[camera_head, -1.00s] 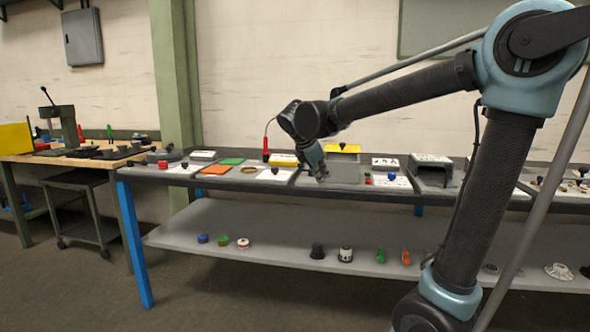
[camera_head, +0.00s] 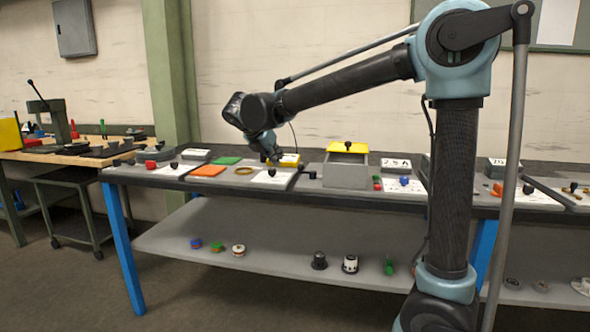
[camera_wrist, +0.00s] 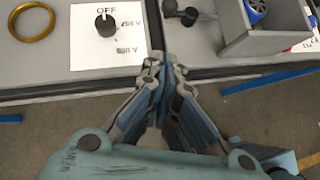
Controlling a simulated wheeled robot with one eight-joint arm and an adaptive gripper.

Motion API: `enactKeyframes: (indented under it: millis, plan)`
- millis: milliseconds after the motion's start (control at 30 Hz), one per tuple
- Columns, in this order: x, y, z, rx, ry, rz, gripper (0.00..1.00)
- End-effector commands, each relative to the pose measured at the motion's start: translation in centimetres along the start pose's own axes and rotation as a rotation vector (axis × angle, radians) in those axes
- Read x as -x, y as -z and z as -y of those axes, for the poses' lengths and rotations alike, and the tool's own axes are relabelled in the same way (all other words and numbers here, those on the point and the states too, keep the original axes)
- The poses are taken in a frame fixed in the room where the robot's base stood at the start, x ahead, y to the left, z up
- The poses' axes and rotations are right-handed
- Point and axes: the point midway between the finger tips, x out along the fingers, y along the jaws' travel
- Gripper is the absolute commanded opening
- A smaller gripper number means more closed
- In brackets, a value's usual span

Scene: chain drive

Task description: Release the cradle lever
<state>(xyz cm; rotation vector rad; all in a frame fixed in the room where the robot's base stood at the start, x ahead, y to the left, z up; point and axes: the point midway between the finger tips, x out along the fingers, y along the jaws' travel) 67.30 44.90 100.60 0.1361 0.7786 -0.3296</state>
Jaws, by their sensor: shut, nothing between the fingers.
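My gripper (camera_wrist: 163,66) is shut and empty. In the wrist view its fingertips lie over the bench's front edge, between a white dial panel and a grey box. In the head view my gripper (camera_head: 274,158) is above the bench, near the dial panel. A small black lever-like part with rounded ends (camera_wrist: 182,13) lies beside the grey box (camera_wrist: 265,38), just beyond the fingertips and apart from them. It also shows as a small dark part in the head view (camera_head: 312,175). I cannot tell whether this is the cradle lever. A blue-and-white part (camera_wrist: 256,10) sits inside the box.
The white panel (camera_wrist: 127,50) carries a black knob (camera_wrist: 106,24) marked OFF. A brass ring (camera_wrist: 33,20) lies left of it. A lower shelf (camera_head: 280,258) holds several small parts. Floor in front is clear.

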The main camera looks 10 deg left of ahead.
Motion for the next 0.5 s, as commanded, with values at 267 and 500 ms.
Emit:
enactKeyframes:
  millis: [267,500]
  plan:
    - [0.0,0.0,0.0,0.001,0.000,0.000,0.00]
    - [-1.0,-0.1,0.0,-0.002,0.001,0.000,0.00]
